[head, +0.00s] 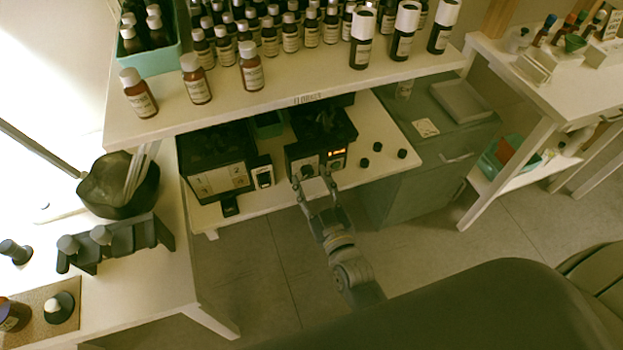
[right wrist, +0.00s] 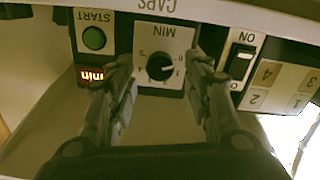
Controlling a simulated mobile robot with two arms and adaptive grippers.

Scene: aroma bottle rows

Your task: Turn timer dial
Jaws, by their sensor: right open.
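The timer dial (right wrist: 160,67) is a round black knob with a white pointer on a pale plate marked MIN. In the right wrist view it appears upside down between my right gripper's fingers. The dial plate (head: 308,166) is on the front of a dark device (head: 322,128) on the lower shelf. My right gripper (head: 315,180) is open in front of it, one finger to each side of the dial, with no clear contact. A green START button (right wrist: 94,39) and a lit red display (right wrist: 91,75) are beside the dial. My left gripper is out of view.
An upper shelf (head: 285,108) with several brown bottles overhangs the device. An ON switch (right wrist: 241,60) and a numbered panel (right wrist: 283,85) are beside the dial. Small black caps (head: 377,147) lie right of the device. A grey cabinet (head: 400,180) stands further right.

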